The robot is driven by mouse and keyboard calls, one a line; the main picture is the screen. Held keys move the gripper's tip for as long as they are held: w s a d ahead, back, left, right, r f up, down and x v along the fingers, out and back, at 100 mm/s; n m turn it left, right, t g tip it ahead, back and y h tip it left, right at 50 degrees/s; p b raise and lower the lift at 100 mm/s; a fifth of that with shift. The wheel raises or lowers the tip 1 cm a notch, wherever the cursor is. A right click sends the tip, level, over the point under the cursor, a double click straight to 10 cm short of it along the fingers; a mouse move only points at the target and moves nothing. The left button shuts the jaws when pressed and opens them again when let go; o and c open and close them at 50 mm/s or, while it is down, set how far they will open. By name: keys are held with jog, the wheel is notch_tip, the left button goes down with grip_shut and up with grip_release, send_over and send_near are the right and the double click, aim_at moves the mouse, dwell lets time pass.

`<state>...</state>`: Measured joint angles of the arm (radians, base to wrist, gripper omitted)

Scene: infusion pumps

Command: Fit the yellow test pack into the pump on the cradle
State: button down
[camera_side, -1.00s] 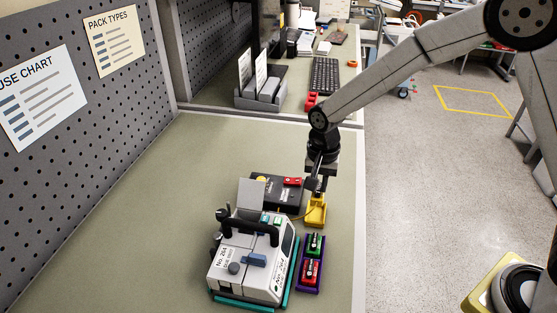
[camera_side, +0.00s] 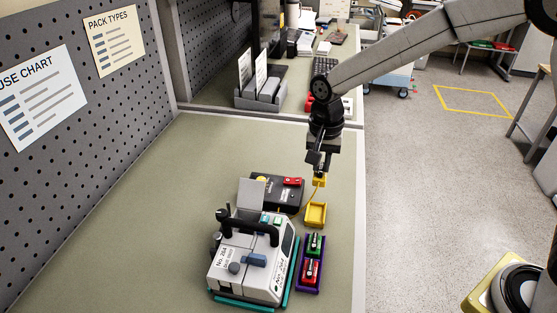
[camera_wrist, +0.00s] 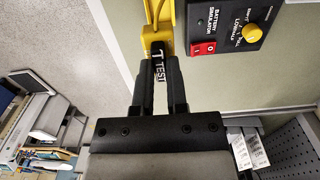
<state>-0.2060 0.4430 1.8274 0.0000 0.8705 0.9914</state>
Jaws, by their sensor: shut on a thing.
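My gripper (camera_side: 319,172) is shut on the yellow test pack (camera_side: 320,182) and holds it above the yellow tray (camera_side: 316,221). In the wrist view the pack's dark TEST label (camera_wrist: 159,73) shows between the fingers of my gripper (camera_wrist: 160,88). A thin yellow lead hangs from the pack. The white and grey pump (camera_side: 240,262) sits on the teal cradle (camera_side: 289,289), nearer the camera and left of my gripper. A grey flap (camera_side: 251,193) stands up at its back, and its dark handle crosses the top. The inside of its bay is hidden.
A black battery simulator box (camera_side: 291,196) with a red switch and yellow knob stands behind the pump. A purple tray (camera_side: 302,287) with green and red packs lies right of the pump. The pegboard (camera_side: 60,170) walls the left; the bench left of the pump is clear.

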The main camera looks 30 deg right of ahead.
jog(key=r, duration=0.3)
jog(key=shift+a+r, duration=0.15)
jog(key=shift+a, duration=0.25)
jog(key=w+a+t+y, duration=0.1)
jog(key=w+a, duration=0.1)
jog(key=a, duration=1.4)
jog(key=shift+s+a+f, duration=0.1)
jog(key=shift+a+f, duration=0.1)
jog(key=shift+f, duration=1.1)
jog(key=shift+a+f, duration=0.15)
jog(key=shift+f, duration=1.1)
jog(key=shift+f, duration=0.2)
jog(key=shift+f, duration=2.25)
jog(key=shift+f, duration=1.25)
jog(key=c, duration=1)
grip_release()
jog(key=shift+o, duration=0.2)
